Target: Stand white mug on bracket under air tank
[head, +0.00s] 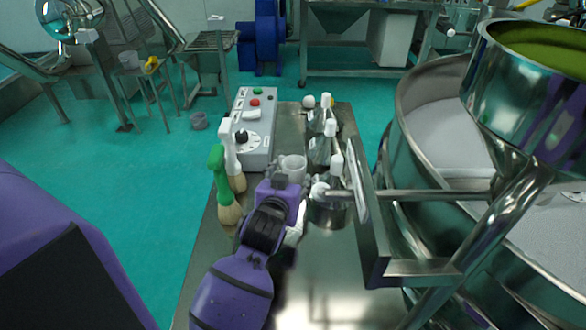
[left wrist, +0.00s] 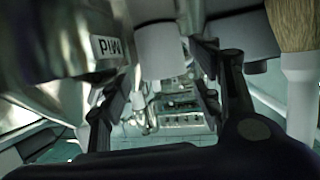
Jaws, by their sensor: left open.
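The white mug (head: 293,165) stands on the metal table just beyond my left gripper (head: 284,184) in the head view. In the left wrist view, a pale cylinder (left wrist: 158,50), apparently the mug, shows between the spread fingers of my left gripper (left wrist: 162,85). The gripper is open. I cannot tell whether a finger touches the mug. In the head view my wrist hides the fingertips and the mug's near lower side. I cannot pick out the air tank or its bracket for certain. My right gripper is not in view.
On the table (head: 325,270), a green brush (head: 217,165), a white brush (head: 230,150) and a grey control box (head: 252,130) stand left of the mug. A metal panel (head: 372,230) and the large sieve (head: 425,120) bound the right side.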

